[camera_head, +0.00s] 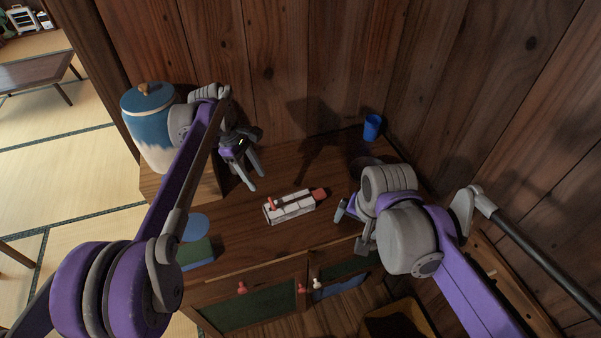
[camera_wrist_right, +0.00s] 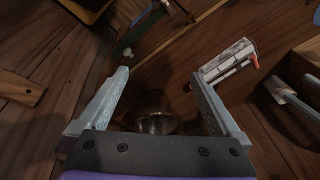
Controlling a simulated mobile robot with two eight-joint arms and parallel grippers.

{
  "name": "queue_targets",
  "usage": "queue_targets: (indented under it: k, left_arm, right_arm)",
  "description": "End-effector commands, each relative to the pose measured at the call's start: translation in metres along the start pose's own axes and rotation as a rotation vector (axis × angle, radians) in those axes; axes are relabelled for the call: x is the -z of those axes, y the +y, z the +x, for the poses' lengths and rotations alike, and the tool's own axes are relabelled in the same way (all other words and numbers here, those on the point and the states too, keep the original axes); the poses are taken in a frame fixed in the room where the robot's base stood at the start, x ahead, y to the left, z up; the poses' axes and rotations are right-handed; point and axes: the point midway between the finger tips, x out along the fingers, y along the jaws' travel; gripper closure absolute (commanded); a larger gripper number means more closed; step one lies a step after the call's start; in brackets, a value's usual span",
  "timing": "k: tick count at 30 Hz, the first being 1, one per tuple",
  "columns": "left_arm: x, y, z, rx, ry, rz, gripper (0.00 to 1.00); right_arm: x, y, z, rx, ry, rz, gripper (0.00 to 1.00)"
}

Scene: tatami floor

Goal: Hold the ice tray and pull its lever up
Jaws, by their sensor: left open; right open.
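The ice tray (camera_head: 292,207) is a white, segmented tray lying on the wooden cabinet top, with a red end piece (camera_head: 319,193) at its right and a red lever part (camera_head: 274,203) at its left. It also shows in the right wrist view (camera_wrist_right: 228,62), upper right. My left gripper (camera_head: 256,182) is open and empty, above and to the left of the tray, its fingers pointing down. My right gripper (camera_head: 345,210) is right of the tray, partly hidden by its own wrist in the head view; its open, empty jaws show in the wrist view (camera_wrist_right: 160,76).
A blue cup (camera_head: 372,127) stands at the back right. A round metallic vessel (camera_wrist_right: 157,122) shows beyond my right jaws. A large blue-and-white jar (camera_head: 152,130) stands at left. Wooden walls close the back and right.

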Motion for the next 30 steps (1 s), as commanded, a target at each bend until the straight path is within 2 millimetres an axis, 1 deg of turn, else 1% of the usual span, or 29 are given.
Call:
queue_targets:
  k: [1,3,9,15,18,21,24,30]
  left_arm:
    - [0.0,0.0,0.0,0.0,0.0,0.0,0.5]
    - [0.0,0.0,0.0,0.0,0.0,0.0,0.5]
    - [0.0,0.0,0.0,0.0,0.0,0.0,0.5]
    - [0.0,0.0,0.0,0.0,0.0,0.001,0.5]
    - [0.0,0.0,0.0,0.0,0.0,0.001,0.5]
    - [0.0,0.0,0.0,0.0,0.0,0.001,0.5]
    - [0.0,0.0,0.0,0.0,0.0,0.001,0.5]
    - [0.0,0.0,0.0,0.0,0.0,0.001,0.5]
  right_arm:
    - [0.013,-0.015,0.001,-0.007,-0.018,0.043,0.0]
    - [0.027,-0.032,0.004,-0.02,-0.041,0.111,0.0]
    - [0.061,-0.082,0.019,-0.071,-0.1,0.308,0.0]
    - [0.083,-0.131,0.043,-0.135,-0.143,0.497,0.0]
    - [0.089,-0.15,0.056,-0.167,-0.156,0.577,0.0]
    - [0.092,-0.164,0.066,-0.192,-0.164,0.638,0.0]
    - [0.093,-0.172,0.072,-0.211,-0.168,0.68,0.0]
    - [0.093,-0.177,0.084,-0.223,-0.169,0.71,0.0]
